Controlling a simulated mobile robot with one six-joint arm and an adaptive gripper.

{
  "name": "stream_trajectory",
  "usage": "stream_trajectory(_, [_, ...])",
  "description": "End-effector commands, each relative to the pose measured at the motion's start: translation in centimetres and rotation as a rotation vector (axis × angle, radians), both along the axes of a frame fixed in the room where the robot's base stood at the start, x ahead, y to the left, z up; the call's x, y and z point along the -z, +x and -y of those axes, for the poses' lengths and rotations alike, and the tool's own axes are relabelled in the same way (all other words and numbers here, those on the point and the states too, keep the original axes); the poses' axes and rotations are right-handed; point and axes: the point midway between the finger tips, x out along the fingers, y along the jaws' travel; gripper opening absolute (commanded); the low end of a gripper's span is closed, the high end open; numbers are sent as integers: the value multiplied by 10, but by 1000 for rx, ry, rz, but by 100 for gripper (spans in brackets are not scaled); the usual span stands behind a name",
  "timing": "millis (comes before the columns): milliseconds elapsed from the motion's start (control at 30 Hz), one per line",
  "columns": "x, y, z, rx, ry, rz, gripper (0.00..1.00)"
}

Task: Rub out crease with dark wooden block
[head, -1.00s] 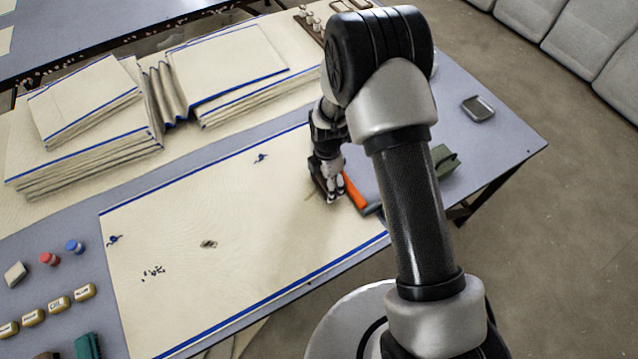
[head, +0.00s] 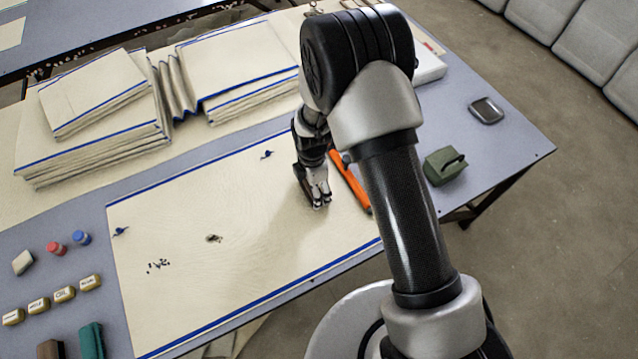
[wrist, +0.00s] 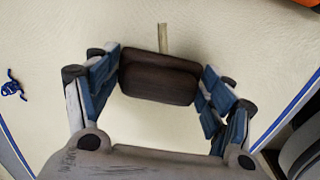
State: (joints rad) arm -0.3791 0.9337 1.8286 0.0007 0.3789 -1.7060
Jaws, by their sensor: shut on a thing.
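My gripper (head: 318,203) is low over the right part of the cream cloth panel (head: 180,225), which has blue edge stripes. In the wrist view, my gripper (wrist: 160,85) is shut on the dark wooden block (wrist: 160,78), with a blue-padded finger at each end. The block lies crosswise on or just above the cloth; I cannot tell whether it touches. A short tan strip (wrist: 163,38), possibly the crease, runs out from the block's upper edge; the rest is hidden under the block. In the head view the block is hidden by the gripper.
An orange tool (head: 350,183) lies right of my gripper. The cloth also bears blue tangles (head: 267,154) and dark spots (head: 213,238). Folded cloth stacks (head: 95,140) stand behind. Labelled pieces (head: 64,294) and a green block (head: 90,341) lie at left. A green pouch (head: 445,166) is at right.

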Motion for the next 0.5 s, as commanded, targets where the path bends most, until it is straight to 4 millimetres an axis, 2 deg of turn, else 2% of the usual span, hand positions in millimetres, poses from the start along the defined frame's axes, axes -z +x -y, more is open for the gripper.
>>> stream_trajectory(233, [1, -10, -18, -1, 0, 0, 52])
stream_trajectory(500, [2, -9, -16, 2, 0, -1, 52])
